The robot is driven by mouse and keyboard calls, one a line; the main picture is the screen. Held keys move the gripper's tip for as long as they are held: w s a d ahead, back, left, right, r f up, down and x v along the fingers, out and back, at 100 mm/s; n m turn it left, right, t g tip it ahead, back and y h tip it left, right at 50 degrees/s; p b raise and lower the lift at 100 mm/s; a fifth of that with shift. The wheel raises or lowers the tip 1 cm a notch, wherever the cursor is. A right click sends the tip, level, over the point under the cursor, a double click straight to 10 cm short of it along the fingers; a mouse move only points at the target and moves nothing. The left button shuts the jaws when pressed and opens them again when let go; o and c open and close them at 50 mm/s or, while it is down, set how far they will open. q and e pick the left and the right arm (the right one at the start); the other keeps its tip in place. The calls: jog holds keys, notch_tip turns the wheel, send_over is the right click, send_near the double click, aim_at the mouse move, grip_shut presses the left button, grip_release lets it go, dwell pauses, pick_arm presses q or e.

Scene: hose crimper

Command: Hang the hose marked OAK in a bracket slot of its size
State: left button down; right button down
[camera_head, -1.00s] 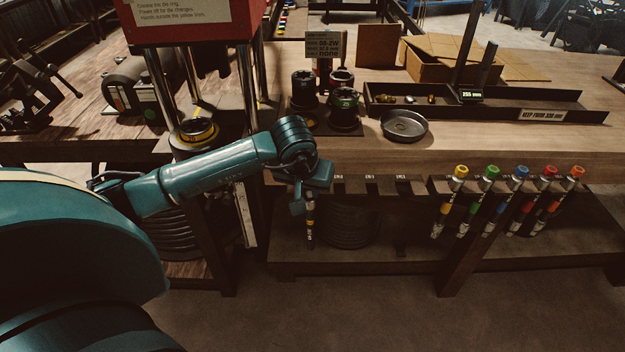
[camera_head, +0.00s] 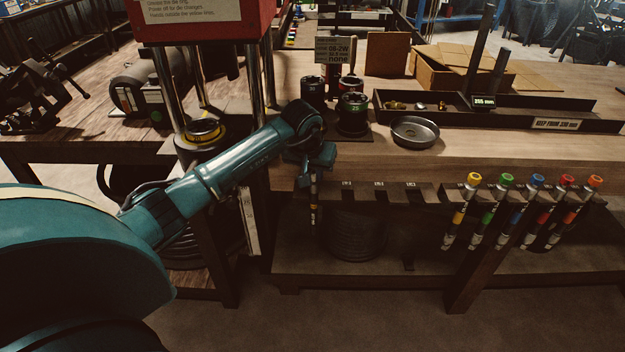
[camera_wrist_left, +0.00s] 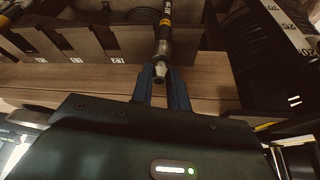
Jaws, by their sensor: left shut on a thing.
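My left gripper (camera_head: 317,162) is shut on a dark hose (camera_head: 314,205) with a yellow band and metal end fitting. The hose hangs upright below the fingers. In the left wrist view the fingers (camera_wrist_left: 162,88) close around the fitting of the hose (camera_wrist_left: 164,28); pale print shows on it, too small to read as OAK. The bracket (camera_head: 418,190) runs along the bench's front edge, with several small-labelled slots that look empty just right of the held hose. It also shows in the left wrist view (camera_wrist_left: 85,43). I cannot read the slot sizes. My right gripper is out of view.
Several hoses with coloured caps (camera_head: 506,180) hang farther right on the bracket. A red-topped press (camera_head: 200,22) stands at left. Dies (camera_head: 352,112), a round metal dish (camera_head: 415,131) and a long dark tray (camera_head: 530,116) are on the bench. A coiled hose (camera_head: 357,235) lies below.

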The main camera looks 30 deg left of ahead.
pick_arm(q)
jog(key=shift+f, duration=0.2)
jog(key=c, duration=1.3)
grip_release()
jog(key=b+v, duration=0.1)
jog(key=v, duration=1.2)
jog(key=shift+s, duration=0.1)
jog(key=shift+d, duration=0.1)
